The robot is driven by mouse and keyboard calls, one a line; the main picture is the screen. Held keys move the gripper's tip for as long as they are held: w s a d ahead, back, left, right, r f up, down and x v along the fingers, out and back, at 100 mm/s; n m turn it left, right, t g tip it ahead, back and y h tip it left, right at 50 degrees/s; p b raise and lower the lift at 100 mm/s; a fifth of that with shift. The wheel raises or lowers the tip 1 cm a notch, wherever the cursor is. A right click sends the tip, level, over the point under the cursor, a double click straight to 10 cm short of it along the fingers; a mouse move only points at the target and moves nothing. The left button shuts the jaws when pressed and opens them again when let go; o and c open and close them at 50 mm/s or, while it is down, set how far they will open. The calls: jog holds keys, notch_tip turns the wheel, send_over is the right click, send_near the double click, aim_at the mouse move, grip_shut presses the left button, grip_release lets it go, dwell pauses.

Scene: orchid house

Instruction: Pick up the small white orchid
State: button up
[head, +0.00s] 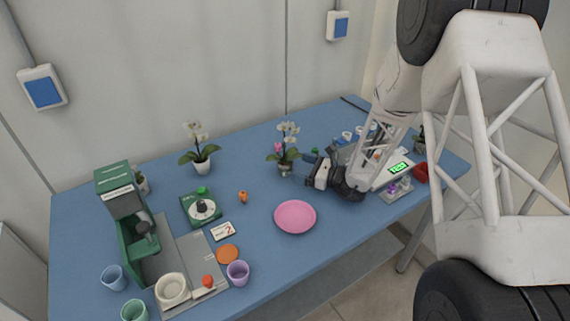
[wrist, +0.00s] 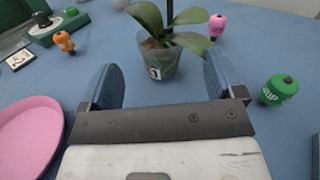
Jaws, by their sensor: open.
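Two white-flowered orchids stand upright on the blue table in the head view. The left orchid (head: 201,164) is in a white pot. The other orchid (head: 284,168) is in a clear greyish pot, directly ahead of my gripper (head: 306,170). In the wrist view, that pot (wrist: 158,64) bears a tag marked 1, with broad green leaves above; its flowers are out of frame. My gripper (wrist: 162,70) is open, with its blue-padded fingers either side of the pot's line. The pot appears around the fingertips, and I see no contact.
A pink bottle (wrist: 217,26) stands behind right of the pot and a green bottle (wrist: 278,90) to the right. An orange bottle (wrist: 64,42) and pink plate (wrist: 24,140) are left. A green machine (head: 120,205) and cups fill the table's left end.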

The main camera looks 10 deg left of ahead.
aim_at(292, 163)
jog(key=shift+a, duration=0.15)
jog(key=shift+x, duration=3.05)
jog(key=c, duration=1.1)
jog(key=shift+c, duration=0.2)
jog(key=shift+r, duration=0.15)
